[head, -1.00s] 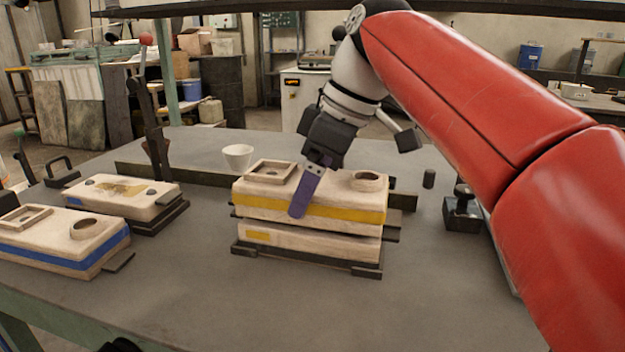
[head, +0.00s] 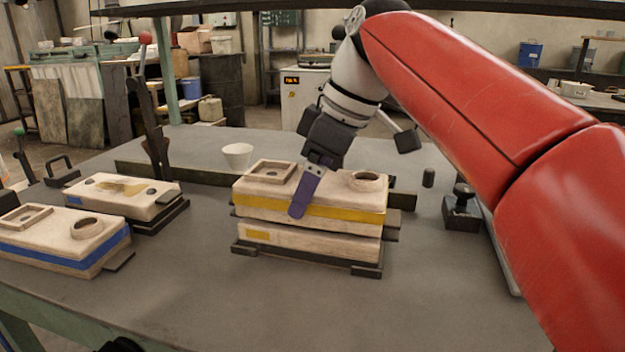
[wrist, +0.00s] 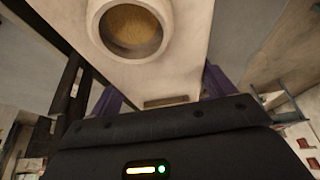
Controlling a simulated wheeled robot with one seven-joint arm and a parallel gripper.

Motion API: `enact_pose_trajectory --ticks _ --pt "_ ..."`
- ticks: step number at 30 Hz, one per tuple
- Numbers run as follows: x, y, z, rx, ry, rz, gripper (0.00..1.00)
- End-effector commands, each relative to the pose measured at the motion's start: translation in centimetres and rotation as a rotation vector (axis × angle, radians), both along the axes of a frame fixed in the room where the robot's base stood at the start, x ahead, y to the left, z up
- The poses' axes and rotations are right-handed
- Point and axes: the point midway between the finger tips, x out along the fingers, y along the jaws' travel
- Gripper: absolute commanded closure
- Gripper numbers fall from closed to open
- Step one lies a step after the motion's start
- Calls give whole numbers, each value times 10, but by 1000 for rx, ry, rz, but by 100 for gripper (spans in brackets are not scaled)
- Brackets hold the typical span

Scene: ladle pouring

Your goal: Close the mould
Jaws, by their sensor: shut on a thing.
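The upper mould half (head: 345,209), pale with a yellow band, a square frame and a round collar on top, is over the lower mould half (head: 320,248), which has a yellow patch. A dark gap shows between them at the front; I cannot tell if they touch anywhere. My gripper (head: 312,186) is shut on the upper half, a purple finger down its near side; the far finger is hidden. In the wrist view both purple fingers flank the upper half (wrist: 170,76), its round collar at the top of the picture. The lower half sits on a dark base plate (head: 368,271).
A blue-banded mould (head: 60,243) and an open mould half (head: 125,196) stand at left. A white cup (head: 237,155) stands behind. A dark handled tool (head: 462,210) stands at right near my arm. The table front is clear.

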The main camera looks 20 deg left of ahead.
Motion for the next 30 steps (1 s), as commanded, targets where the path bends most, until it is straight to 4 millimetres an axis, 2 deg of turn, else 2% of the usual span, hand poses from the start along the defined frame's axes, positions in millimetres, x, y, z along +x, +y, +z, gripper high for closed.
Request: enact_pose_trajectory --ticks 30 --pt "0 0 -8 3 -3 0 76"
